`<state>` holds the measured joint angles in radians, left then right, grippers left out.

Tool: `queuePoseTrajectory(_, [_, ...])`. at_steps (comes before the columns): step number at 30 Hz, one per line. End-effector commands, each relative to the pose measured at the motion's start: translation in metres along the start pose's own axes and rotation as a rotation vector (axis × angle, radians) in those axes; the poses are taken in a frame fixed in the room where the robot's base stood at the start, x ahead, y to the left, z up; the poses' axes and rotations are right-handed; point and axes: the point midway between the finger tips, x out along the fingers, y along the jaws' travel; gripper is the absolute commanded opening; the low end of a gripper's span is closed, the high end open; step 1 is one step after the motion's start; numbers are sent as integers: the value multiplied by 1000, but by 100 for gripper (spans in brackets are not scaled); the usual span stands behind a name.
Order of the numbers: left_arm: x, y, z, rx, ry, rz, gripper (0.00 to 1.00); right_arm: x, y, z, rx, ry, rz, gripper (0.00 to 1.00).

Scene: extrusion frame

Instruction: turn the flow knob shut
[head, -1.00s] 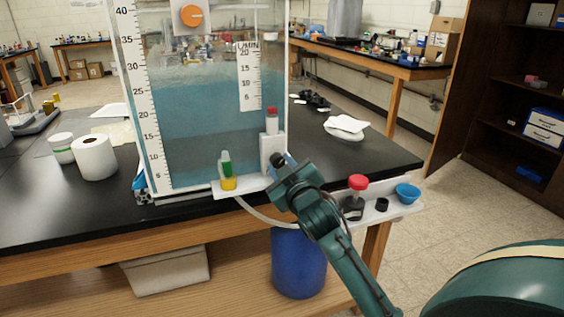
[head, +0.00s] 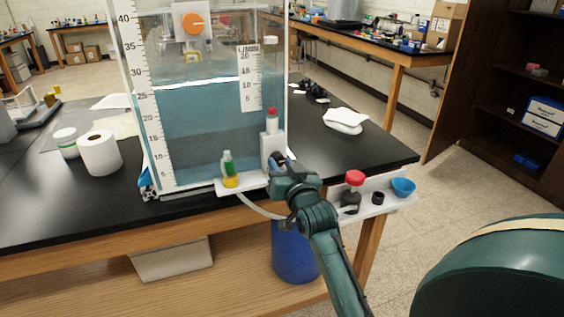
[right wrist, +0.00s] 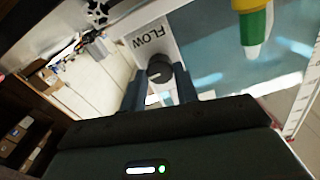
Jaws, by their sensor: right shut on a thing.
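The flow knob (right wrist: 158,72) is a dark round knob on a white panel (right wrist: 154,42) marked FLOW, in the right wrist view. In the head view the white valve block (head: 267,146) stands at the tank's lower right corner, and my gripper hides most of the knob. The clear tank (head: 200,130) holds bluish water. My left gripper is not in view.
A white shelf (head: 366,206) right of my arm holds a red-capped bottle (head: 351,192) and a blue bowl (head: 403,187). A green and yellow vial (head: 229,170) stands left of the block. A blue barrel (head: 294,252) is below. A white cloth (head: 345,121) lies on the black table.

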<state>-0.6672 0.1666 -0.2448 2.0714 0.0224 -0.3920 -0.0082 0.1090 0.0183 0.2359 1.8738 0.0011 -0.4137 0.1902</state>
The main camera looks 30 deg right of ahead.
Motion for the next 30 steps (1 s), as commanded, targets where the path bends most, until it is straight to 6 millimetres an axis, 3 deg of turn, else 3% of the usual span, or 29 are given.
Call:
queuePoseTrajectory(18, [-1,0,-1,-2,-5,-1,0,0,0,0,43,1,0,7])
queuePoseTrajectory(19, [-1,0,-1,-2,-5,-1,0,0,0,0,43,1,0,32])
queuePoseTrajectory(26, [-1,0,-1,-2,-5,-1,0,0,0,0,41,1,0,50])
queuePoseTrajectory(30, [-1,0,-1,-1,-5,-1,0,0,0,0,41,1,0,52])
